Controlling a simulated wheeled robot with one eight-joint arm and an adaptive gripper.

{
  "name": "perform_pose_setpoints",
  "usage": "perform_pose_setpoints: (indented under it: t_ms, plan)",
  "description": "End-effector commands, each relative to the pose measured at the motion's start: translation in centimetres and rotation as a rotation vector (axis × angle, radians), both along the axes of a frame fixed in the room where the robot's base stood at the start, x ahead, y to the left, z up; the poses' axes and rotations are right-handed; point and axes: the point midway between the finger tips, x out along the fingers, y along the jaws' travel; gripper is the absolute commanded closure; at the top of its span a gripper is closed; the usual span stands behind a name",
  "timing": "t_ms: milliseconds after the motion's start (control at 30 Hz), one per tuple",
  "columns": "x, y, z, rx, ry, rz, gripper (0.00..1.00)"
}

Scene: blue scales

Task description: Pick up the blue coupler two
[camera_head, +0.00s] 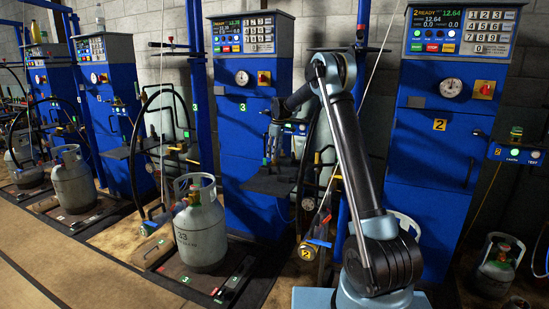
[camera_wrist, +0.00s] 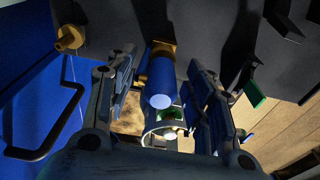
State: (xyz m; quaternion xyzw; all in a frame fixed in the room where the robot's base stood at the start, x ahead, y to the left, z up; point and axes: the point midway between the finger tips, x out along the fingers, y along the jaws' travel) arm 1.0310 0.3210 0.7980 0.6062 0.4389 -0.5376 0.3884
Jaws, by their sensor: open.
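In the wrist view a blue cylindrical coupler (camera_wrist: 160,80) with a brass end stands between my gripper's two fingers (camera_wrist: 165,95). The fingers are open, with visible gaps on both sides of it. No number on it can be read here. In the head view my gripper (camera_head: 272,148) points down in front of the scale cabinet marked 3, above its dark shelf. The coupler between the fingers cannot be made out there.
A grey gas cylinder (camera_head: 200,236) marked 33 stands on a scale platform at front left. Blue cabinets 3 (camera_head: 243,110) and 2 (camera_head: 440,150) stand along the wall. In the wrist view a black handle (camera_wrist: 40,152) is at left and a dark shelf surface (camera_wrist: 110,25) lies close by.

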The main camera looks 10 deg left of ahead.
Motion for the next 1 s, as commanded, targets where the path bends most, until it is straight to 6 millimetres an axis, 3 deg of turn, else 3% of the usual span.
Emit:
perform_pose_setpoints:
  t_ms: [267, 467, 800, 1000]
  plan:
    - [0.0, 0.0, -0.2, 0.000, 0.000, 0.000, 0.54]
    - [0.0, 0.0, -0.2, 0.000, 0.000, 0.000, 0.99]
    - [0.1, 0.0, 0.0, 0.000, -0.001, 0.000, 1.00]
    - [0.0, 0.0, 2.2, 0.000, -0.001, 0.000, 1.00]
